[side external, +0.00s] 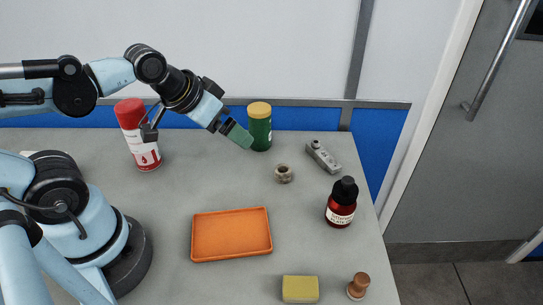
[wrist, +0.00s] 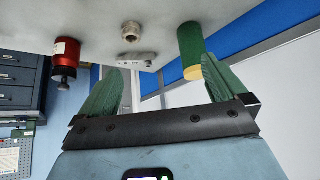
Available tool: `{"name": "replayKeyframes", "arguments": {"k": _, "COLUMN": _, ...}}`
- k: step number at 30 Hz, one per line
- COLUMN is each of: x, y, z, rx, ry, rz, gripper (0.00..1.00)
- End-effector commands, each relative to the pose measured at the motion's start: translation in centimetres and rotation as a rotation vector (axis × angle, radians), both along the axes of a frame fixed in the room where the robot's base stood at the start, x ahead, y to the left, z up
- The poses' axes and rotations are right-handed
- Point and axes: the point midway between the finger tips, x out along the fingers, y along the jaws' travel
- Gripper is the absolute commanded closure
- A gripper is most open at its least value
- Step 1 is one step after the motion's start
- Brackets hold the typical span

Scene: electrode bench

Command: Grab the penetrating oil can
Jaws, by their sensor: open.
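Two upright cans could be the oil can; I cannot read their labels. One is a white and red can with a red cap (side external: 139,138), at the back left behind my arm. The other is a green can with a yellow lid (side external: 261,130), at the back edge. The green can also shows in the wrist view (wrist: 190,47), upside down, just beyond the right finger. My gripper (side external: 240,135) is above the bench, beside the green can in the side view. In the wrist view, my gripper (wrist: 163,82) has its green fingers spread with nothing between them.
An orange tray (side external: 196,254) lies at centre front. A metal nut (side external: 284,173), a grey bar-shaped part (side external: 323,156) and a dark red bottle with a black cap (side external: 341,204) are to the right. A yellow block (side external: 300,289) and a wooden peg (side external: 358,286) are in front.

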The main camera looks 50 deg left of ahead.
Motion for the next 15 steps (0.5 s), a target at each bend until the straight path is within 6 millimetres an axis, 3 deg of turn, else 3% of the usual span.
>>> {"name": "replayKeyframes", "arguments": {"k": 8, "x": -0.4, "y": 0.2, "z": -0.5, "rx": 0.007, "ry": 0.032, "rz": 0.035, "gripper": 0.01}}
{"name": "replayKeyframes", "arguments": {"k": 11, "x": -1.4, "y": 1.0, "z": -1.6, "rx": 0.031, "ry": 0.101, "rz": 0.129, "gripper": 0.01}}
{"name": "replayKeyframes", "arguments": {"k": 15, "x": -3.5, "y": 3.4, "z": -3.0, "rx": 0.113, "ry": 0.195, "rz": 0.378, "gripper": 0.01}}
